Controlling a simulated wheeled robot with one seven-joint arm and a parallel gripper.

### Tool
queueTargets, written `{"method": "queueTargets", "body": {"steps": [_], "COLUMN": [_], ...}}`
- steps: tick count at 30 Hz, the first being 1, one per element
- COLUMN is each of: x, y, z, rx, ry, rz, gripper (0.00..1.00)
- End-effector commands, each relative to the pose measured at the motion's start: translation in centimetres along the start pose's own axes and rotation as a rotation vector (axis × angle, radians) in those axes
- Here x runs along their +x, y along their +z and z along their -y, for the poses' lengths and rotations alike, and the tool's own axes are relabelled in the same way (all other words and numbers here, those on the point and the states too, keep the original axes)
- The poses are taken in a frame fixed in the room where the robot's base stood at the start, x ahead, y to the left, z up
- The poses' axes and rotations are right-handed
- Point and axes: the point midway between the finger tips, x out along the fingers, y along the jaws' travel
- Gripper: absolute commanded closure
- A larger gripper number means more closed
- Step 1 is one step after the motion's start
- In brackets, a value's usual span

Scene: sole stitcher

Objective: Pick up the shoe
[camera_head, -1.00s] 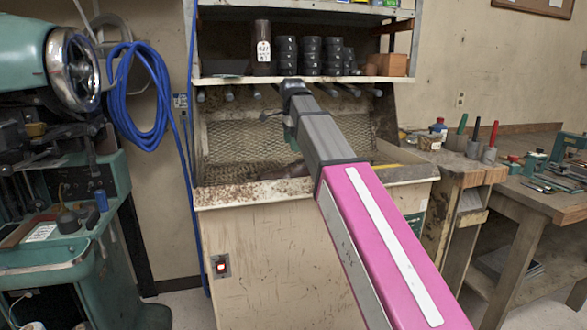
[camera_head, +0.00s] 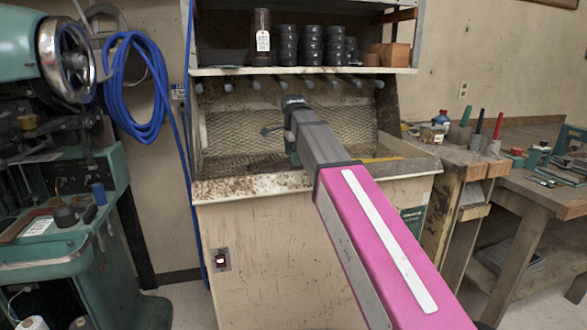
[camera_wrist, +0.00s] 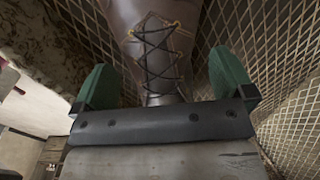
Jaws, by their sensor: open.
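In the wrist view a brown leather shoe (camera_wrist: 155,50) with dark crossed laces stands between the two green fingers of my gripper (camera_wrist: 165,85). The fingers are apart, with a gap on either side of the shoe. The shoe's upper end runs out of the picture at the top. In the head view my gripper (camera_head: 292,140) reaches into the mesh-backed bin of the bench, and my arm hides most of what lies there. I cannot make out the shoe clearly in that view.
The bin's mesh back (camera_head: 235,130) and speckled front ledge (camera_head: 250,185) enclose the gripper. A shelf (camera_head: 300,70) with black rolls (camera_head: 312,45) hangs above. A blue hose (camera_head: 135,85) and green machine (camera_head: 75,200) stand left; a workbench (camera_head: 530,190) with tools stands right.

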Motion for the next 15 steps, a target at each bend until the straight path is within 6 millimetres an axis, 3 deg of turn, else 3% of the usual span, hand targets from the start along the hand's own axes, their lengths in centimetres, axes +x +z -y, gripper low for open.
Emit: {"method": "queueTargets", "body": {"steps": [6, 13, 15], "x": [2.5, 2.6, 2.6], "y": [0.0, 0.0, 0.0], "z": [-0.1, 0.0, 0.0], "rx": [0.000, 0.000, 0.000], "ry": [0.000, -0.001, -0.001], "rz": [0.000, 0.000, 0.000], "gripper": [0.00, 0.00, 0.23]}}
